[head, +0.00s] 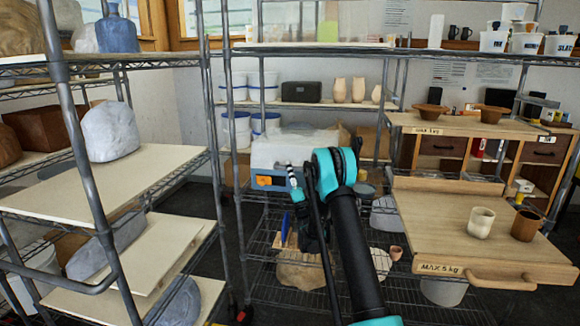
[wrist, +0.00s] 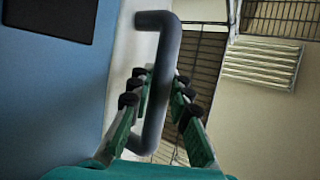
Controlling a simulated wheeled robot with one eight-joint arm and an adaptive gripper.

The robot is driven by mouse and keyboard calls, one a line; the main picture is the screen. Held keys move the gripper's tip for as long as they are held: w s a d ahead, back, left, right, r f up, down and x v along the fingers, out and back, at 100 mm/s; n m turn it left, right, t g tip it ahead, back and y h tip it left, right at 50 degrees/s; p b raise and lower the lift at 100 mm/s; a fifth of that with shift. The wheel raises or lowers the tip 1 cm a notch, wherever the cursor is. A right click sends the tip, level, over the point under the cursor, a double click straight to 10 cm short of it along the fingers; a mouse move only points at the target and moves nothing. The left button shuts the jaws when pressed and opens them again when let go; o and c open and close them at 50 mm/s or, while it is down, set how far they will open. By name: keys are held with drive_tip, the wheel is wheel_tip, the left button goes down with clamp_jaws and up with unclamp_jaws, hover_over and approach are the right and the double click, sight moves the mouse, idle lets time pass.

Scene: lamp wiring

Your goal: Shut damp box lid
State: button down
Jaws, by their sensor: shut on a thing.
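The damp box (head: 262,158) is a grey-white and blue box with an orange patch on its front, on the middle rack behind my arm. Its pale top (head: 300,138) looks roughly level; I cannot tell how far the lid is shut. In the wrist view a dark C-shaped handle (wrist: 165,60) stands beside a blue panel (wrist: 50,95) with a dark rectangle. My gripper (wrist: 160,82) has its black-padded fingers on both sides of this handle and is shut on it. In the head view my arm mostly hides the gripper and the box's right part.
A wooden board (head: 440,225) with a front handle holds two cups at the right. A wire rack (head: 85,170) with pale boards and a wrapped lump (head: 110,132) stands at the left. White buckets (head: 236,128) stand behind the box. Wire shelving (head: 300,295) lies below my arm.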

drive_tip(key=shift+f, duration=0.35)
drive_tip(key=shift+s, duration=0.1)
drive_tip(key=c, duration=1.7)
unclamp_jaws()
drive_tip(key=shift+f, duration=0.1)
drive_tip(key=v, duration=0.7)
drive_tip(key=shift+d+f, duration=0.15)
drive_tip(key=shift+f, duration=0.05)
drive_tip(key=shift+s, duration=0.1)
